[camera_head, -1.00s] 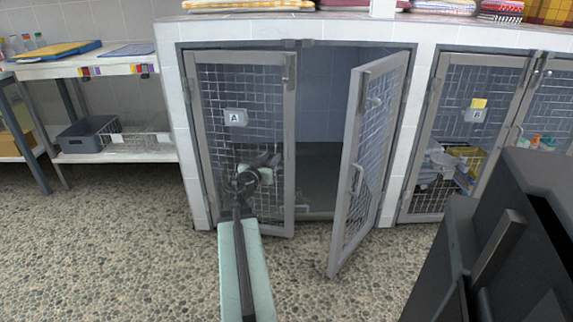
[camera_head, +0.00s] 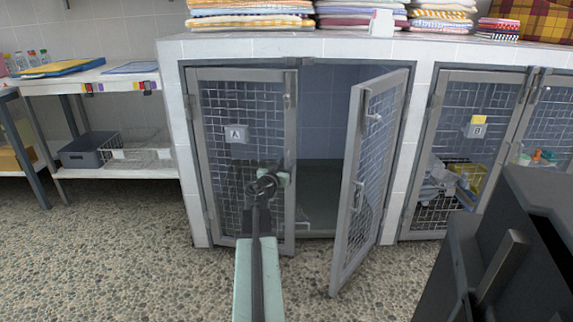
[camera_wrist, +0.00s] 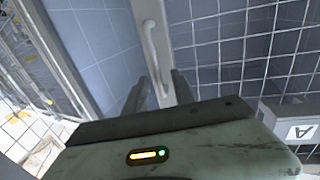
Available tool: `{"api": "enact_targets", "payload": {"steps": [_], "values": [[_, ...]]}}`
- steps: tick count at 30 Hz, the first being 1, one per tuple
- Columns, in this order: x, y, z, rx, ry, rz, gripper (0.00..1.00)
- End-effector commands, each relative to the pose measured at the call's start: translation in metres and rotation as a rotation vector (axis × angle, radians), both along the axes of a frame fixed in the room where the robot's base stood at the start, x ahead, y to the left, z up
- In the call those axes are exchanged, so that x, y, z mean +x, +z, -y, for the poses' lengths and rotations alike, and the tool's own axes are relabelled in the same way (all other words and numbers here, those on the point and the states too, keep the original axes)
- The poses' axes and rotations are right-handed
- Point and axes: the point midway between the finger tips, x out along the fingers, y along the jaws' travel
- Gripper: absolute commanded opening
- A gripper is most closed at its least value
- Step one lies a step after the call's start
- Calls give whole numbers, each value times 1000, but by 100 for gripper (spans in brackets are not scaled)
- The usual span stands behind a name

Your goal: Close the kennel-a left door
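The kennel A left door (camera_head: 240,110) is a grey-framed mesh door with an "A" tag (camera_head: 237,134). It stands nearly flush with the frame, its free edge seeming slightly out. The kennel A right door (camera_head: 352,200) is swung well open toward me. My gripper (camera_head: 274,182) is in front of the left door, near its free edge at lower height. In the wrist view, my gripper's fingers (camera_wrist: 160,84) are apart, with the door's upright and pale handle (camera_wrist: 150,45) showing between and beyond them. I cannot tell whether they touch the door.
Kennel B (camera_head: 478,130) is to the right, its doors closed. Folded towels (camera_head: 250,14) lie on the tiled top. A shelf unit (camera_head: 110,172) with a grey bin (camera_head: 88,148) and wire basket stands at the left. The pebbled floor (camera_head: 130,265) in front is clear.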

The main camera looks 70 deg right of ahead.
Motion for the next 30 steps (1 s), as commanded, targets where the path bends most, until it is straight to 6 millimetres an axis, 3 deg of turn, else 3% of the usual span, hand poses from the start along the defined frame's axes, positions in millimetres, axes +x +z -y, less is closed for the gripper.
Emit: {"api": "enact_targets", "payload": {"steps": [2, 5, 30], "values": [[0, 0, 0, 0, 0, 0, 26], [0, 0, 0, 0, 0, 0, 0], [2, 0, 0, 0, 5, 0, 0]]}}
